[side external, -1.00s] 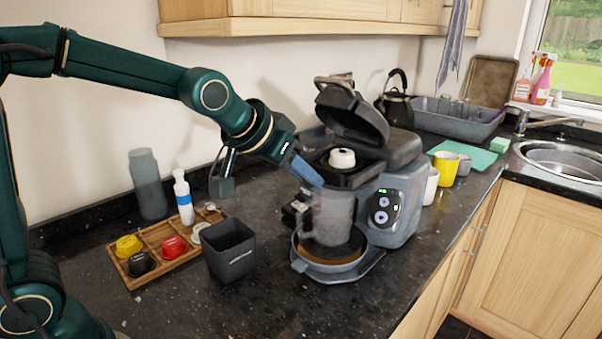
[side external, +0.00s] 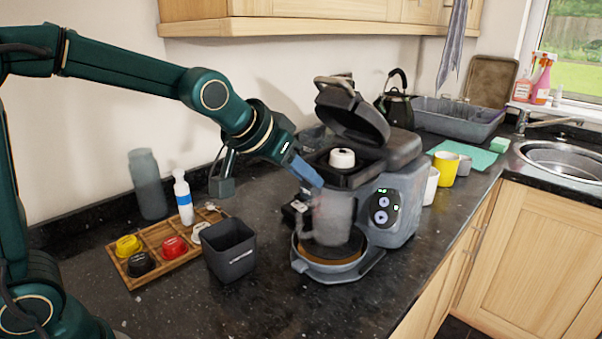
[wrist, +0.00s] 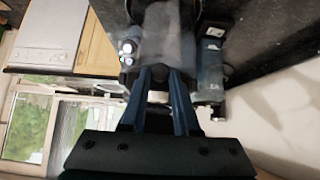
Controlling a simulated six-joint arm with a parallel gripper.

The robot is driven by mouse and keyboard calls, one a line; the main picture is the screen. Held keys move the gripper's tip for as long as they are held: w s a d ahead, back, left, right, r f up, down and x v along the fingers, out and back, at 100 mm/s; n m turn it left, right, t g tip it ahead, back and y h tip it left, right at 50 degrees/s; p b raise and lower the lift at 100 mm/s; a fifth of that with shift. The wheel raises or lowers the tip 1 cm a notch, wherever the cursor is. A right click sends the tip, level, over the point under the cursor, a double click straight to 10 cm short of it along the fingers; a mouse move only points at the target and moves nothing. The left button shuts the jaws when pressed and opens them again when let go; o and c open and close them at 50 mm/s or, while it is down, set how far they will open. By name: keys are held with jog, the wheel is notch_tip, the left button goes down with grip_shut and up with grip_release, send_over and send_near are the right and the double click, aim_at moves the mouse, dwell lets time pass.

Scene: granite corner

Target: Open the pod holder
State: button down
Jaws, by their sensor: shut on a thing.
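The coffee machine (side external: 405,185) stands on the counter with its dark lid (side external: 350,115) raised. The pod holder (side external: 362,176) is a dark tray beneath the lid, with a white pod-like piece (side external: 342,158) in it. My gripper (side external: 316,182) reaches in from the left and its blue fingers meet the front left edge of the pod holder. In the wrist view the fingers (wrist: 166,72) are close together on a dark part; the exact contact is hard to make out. A translucent grey jug (side external: 333,218) stands below, on the round drip base.
A black bin (side external: 229,262) and a wooden tray (side external: 148,278) with coloured pods stand to the left, near a white-and-blue bottle (side external: 183,198) and a grey bottle (side external: 148,185). Cups (side external: 446,170) stand right of the machine. The front counter is clear.

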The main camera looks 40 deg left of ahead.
jog(key=shift+s, duration=0.1)
dwell(0.3)
jog(key=s, duration=0.8)
jog(key=shift+s+r, duration=0.15)
jog(key=c, duration=0.6)
grip_release()
jog(key=shift+c, duration=0.2)
jog(key=v, duration=0.5)
jog(key=shift+s, duration=0.1)
